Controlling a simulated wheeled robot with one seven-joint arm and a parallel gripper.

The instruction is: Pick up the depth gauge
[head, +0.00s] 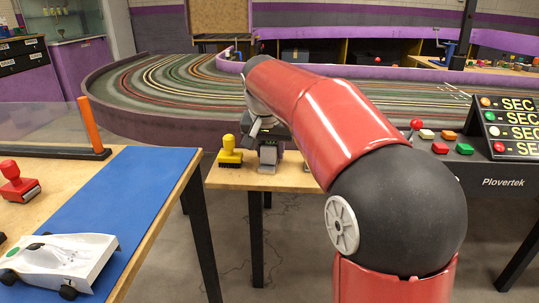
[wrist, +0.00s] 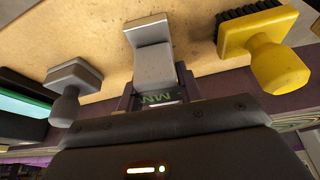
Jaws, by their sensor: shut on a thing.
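The depth gauge (wrist: 150,50) is a light grey, stepped block with green lettering on a dark face near my jaws. It is in the middle of the wrist view, and in the head view its grey body (head: 268,156) shows below my wrist. My gripper (wrist: 157,92) is shut on it, with one dark finger on each side. The fingers cover part of its sides. I cannot tell whether the gauge touches the wooden table (head: 228,178) or is just above it.
A yellow-handled brush (wrist: 278,50) and a grey-handled tool (wrist: 68,85) stand close on either side. A dark object with a teal face (wrist: 22,105) is beyond the grey tool. In the head view, a control panel with buttons (head: 440,148) is at right and a blue mat (head: 150,190) at left.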

